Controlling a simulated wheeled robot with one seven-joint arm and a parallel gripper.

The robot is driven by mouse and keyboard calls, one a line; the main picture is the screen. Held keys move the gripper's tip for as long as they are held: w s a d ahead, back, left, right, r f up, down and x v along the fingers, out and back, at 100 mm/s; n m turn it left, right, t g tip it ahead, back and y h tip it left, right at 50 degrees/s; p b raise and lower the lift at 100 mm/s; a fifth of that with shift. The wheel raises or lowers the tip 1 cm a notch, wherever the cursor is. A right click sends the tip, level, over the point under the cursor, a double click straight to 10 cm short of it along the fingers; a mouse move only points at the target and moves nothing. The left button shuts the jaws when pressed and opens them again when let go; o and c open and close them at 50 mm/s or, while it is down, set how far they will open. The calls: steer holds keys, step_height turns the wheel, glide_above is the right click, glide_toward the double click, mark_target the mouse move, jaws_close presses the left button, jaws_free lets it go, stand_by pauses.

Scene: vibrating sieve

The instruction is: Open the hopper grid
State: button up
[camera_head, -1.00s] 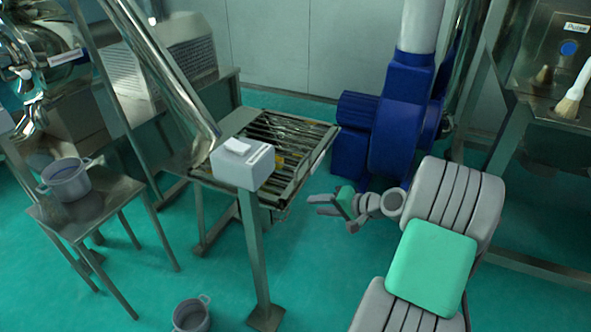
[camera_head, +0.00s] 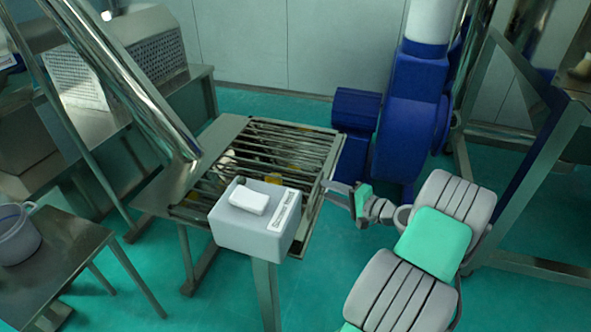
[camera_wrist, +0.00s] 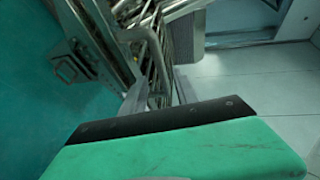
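The hopper grid (camera_head: 285,140), a rack of parallel metal bars, lies flat over the hopper top in the head view. A few yellow and pale pieces show between its bars. My gripper (camera_head: 335,187) is at the grid's right edge, with its fingers pointing left toward it. In the wrist view my gripper (camera_wrist: 160,92) has its two grey fingers apart, with the grid's barred edge (camera_wrist: 152,50) ahead and between them. I cannot tell whether a finger touches the grid. The wrist's green body hides the lower part of that view.
A grey box on a post (camera_head: 245,232) stands in front of the grid. A blue machine (camera_head: 405,115) stands behind my gripper. A metal tube (camera_head: 130,85) slants down at the grid's left. A small table with a pot (camera_head: 18,240) is at left. Green floor is open between.

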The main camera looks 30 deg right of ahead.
mark_target(308, 192)
steer(key=b+x, duration=0.1)
steer(key=x, duration=0.7)
steer(key=shift+w+a, duration=0.1)
steer(key=shift+w, duration=0.25)
steer(key=shift+r, duration=0.1)
jaws_close()
steer(key=shift+s, duration=0.1)
stand_by(0.8)
